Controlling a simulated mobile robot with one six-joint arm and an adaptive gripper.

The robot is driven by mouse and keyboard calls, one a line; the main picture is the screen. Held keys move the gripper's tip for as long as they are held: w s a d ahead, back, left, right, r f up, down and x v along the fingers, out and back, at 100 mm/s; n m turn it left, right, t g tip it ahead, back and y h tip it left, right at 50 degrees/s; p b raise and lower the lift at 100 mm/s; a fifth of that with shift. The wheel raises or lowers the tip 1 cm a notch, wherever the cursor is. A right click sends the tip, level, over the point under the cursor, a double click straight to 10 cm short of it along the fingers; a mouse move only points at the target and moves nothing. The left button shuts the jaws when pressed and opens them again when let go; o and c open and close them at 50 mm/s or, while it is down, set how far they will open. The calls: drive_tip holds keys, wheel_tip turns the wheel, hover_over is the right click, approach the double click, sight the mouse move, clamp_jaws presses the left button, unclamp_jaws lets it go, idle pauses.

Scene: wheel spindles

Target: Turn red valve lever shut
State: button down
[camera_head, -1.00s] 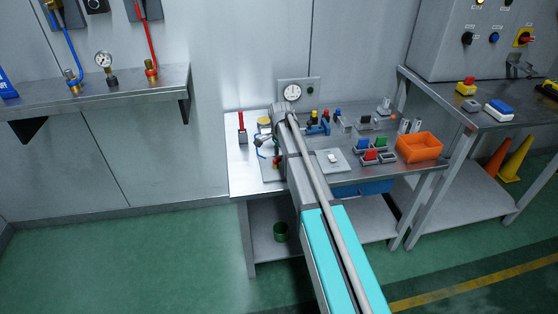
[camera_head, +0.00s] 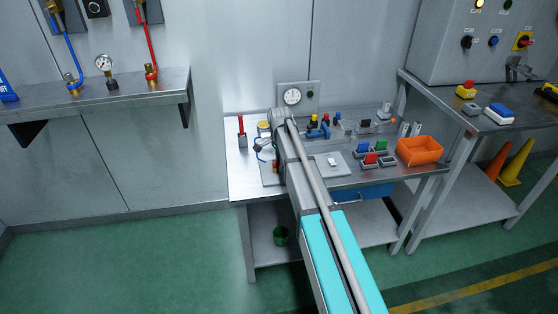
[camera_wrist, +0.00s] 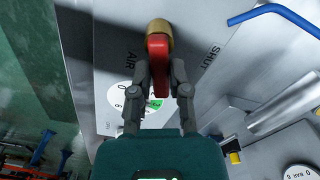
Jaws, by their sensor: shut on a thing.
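In the wrist view, the red valve lever (camera_wrist: 158,47) with a brass-coloured round end stands between the two fingers of my gripper (camera_wrist: 159,74). The fingers are shut on the lever from both sides. The plate (camera_wrist: 205,47) under it carries the word AIR on the left and SHUT on the right. A white dial (camera_wrist: 119,97) with a green mark lies partly hidden behind my fingers. In the head view, my arm covers most of the valve spot on the bench, and I cannot make out the fingertips there.
A blue bent rod (camera_wrist: 272,12) and a round gauge (camera_wrist: 300,173) lie to the right in the wrist view. The bench (camera_head: 237,181) also holds a red-handled upright piece (camera_head: 241,126), several coloured blocks and an orange bin (camera_head: 419,151). The floor (camera_head: 130,260) at left is clear.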

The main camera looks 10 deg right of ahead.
drive_tip(key=shift+w+n, duration=0.15)
drive_tip(key=shift+n, duration=0.25)
drive_tip(key=n, duration=0.5)
drive_tip(key=shift+w+a, duration=0.25)
drive_tip(key=shift+w, duration=0.15)
drive_tip(key=n, duration=0.3)
drive_tip(key=shift+w+a+n, duration=0.2)
drive_tip(key=shift+a+n, duration=0.05)
drive_tip(key=shift+n, duration=0.15)
drive_tip(key=shift+a+n, duration=0.2)
drive_tip(key=shift+n, duration=0.8)
drive_tip(key=shift+a+n, duration=0.15)
drive_tip(key=shift+n, duration=0.85)
